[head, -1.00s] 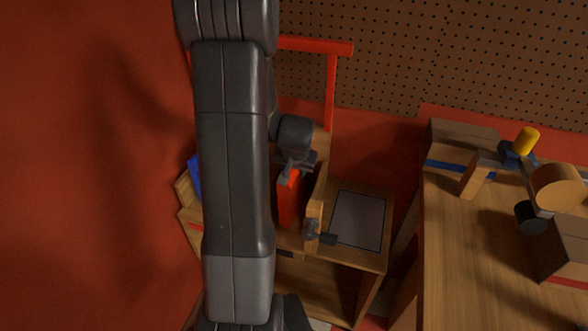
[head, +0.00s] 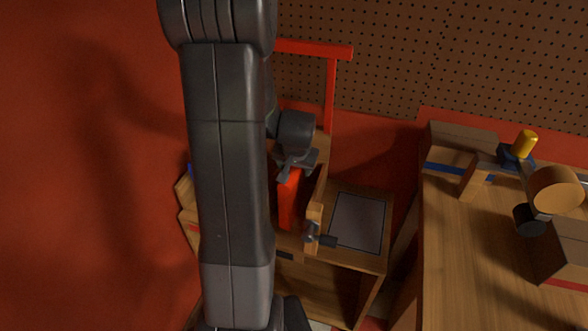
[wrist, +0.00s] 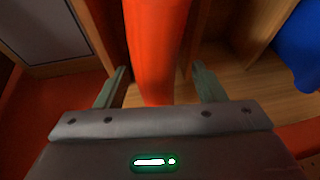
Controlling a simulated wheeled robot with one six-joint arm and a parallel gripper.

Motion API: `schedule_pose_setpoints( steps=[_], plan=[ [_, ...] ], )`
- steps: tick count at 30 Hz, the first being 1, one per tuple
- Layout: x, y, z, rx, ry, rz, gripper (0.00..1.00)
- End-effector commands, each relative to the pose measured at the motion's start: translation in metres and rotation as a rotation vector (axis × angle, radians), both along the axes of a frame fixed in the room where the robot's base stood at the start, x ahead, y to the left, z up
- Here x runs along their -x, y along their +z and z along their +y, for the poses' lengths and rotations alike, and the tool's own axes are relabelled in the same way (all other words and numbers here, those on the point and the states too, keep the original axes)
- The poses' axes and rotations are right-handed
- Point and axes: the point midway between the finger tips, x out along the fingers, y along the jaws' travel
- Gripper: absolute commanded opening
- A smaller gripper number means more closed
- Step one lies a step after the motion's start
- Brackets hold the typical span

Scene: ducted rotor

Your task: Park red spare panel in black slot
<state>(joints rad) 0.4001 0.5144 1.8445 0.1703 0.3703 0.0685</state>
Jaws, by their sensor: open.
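The red spare panel (head: 289,203) stands upright in the wooden rack, left of a wooden divider. My gripper (head: 297,166) is at its upper end in the head view. In the wrist view my gripper (wrist: 160,82) is open, with one finger on each side of the red panel (wrist: 156,45) and gaps between fingers and panel. A small black strip (head: 285,255) shows on the rack's front edge; I cannot tell whether it marks the black slot. My arm hides much of the rack's left part.
A blue piece (wrist: 299,45) stands right of the panel in the wrist view. A wooden stand with a grey pad (head: 358,220) is right of the rack, near a dark clamp knob (head: 327,239). The workbench (head: 465,270) with the rotor parts (head: 555,188) is farther right.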

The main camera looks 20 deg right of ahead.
Motion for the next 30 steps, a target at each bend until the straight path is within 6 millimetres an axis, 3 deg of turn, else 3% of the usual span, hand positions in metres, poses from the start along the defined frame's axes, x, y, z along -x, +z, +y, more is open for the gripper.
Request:
schedule_pose_setpoints(
  steps=[6, 15, 27, 28, 30],
  plan=[
    [0.016, 0.042, 0.004, 0.002, 0.001, -0.005, 0.63],
    [0.032, 0.076, 0.008, 0.001, 0.001, -0.002, 0.63],
    [0.036, 0.082, 0.009, 0.000, 0.001, 0.000, 0.63],
    [0.036, 0.082, 0.009, 0.000, 0.001, 0.000, 0.65],
    [0.036, 0.082, 0.009, 0.000, 0.001, 0.000, 0.79]
  ],
)
